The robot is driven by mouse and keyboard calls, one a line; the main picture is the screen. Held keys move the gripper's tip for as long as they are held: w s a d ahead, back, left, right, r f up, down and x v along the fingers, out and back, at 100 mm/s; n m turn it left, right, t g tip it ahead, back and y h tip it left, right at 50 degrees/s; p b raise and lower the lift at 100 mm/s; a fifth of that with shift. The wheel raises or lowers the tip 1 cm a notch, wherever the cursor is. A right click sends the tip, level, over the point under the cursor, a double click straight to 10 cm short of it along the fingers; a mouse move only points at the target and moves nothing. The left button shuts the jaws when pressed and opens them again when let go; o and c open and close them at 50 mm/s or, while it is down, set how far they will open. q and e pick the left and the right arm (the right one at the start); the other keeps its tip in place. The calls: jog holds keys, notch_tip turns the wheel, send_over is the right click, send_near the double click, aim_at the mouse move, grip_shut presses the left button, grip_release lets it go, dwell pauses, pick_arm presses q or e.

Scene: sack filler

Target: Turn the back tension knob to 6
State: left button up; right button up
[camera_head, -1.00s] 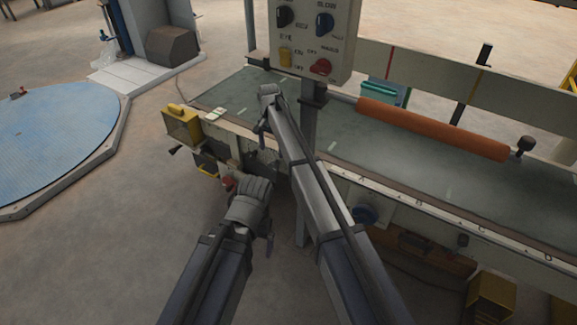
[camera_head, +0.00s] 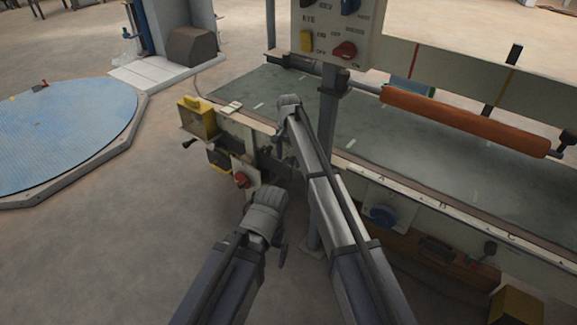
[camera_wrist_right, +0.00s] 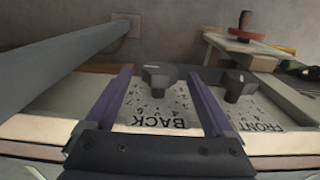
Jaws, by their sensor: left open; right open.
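In the right wrist view, the back tension knob (camera_wrist_right: 158,77) is a dark lobed knob above a pale dial plate marked BACK, whose lettering is upside down. My right gripper (camera_wrist_right: 163,75) is open, with its two purple fingers on either side of this knob; I cannot tell whether they touch it. The dial numbers are too small to read surely. In the head view, my right gripper (camera_head: 281,150) hangs at the machine's near left end and largely hides the knob area. My left gripper (camera_head: 279,248) is lower, open and away from the machine; its fingers are hard to make out.
A similar front knob (camera_wrist_right: 237,85) sits close to the right finger, on a plate marked FRONT. A red knob (camera_head: 241,180) and a yellow box (camera_head: 197,117) are left of my right arm. The control box post (camera_head: 327,120) stands just right of it.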

jog(key=shift+f, duration=0.45)
jog(key=shift+r, duration=0.1)
jog(key=shift+c, duration=0.3)
